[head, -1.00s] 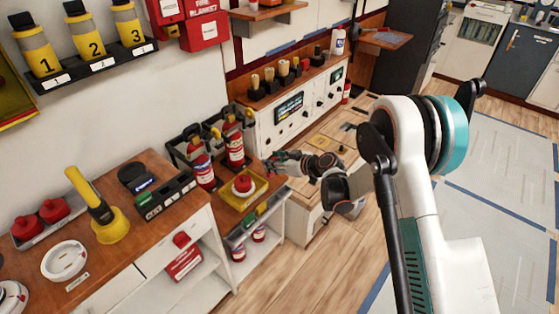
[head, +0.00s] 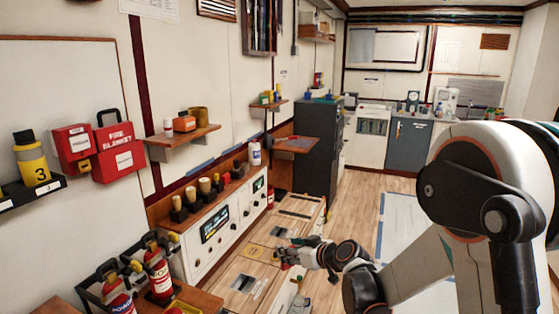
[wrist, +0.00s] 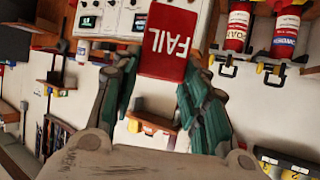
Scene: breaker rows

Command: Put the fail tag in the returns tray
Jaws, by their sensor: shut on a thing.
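The fail tag (wrist: 167,42) is a flat red card with white FAIL lettering, seen rotated in the wrist view. My gripper (wrist: 165,75) is shut on it, with a green-grey finger on each side of its lower part. In the head view my gripper (head: 281,256) is near the middle, in front of the white control cabinet and over the low wooden-topped unit. The tag is too small to make out there. I cannot tell which thing is the returns tray; no readable label marks it.
Red fire extinguishers (head: 158,272) stand on the bench at lower left. The white control cabinet (head: 212,225) carries a row of wooden-handled items. A dark tall cabinet (head: 318,150) stands beyond. The wood floor (head: 352,215) at centre right is open.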

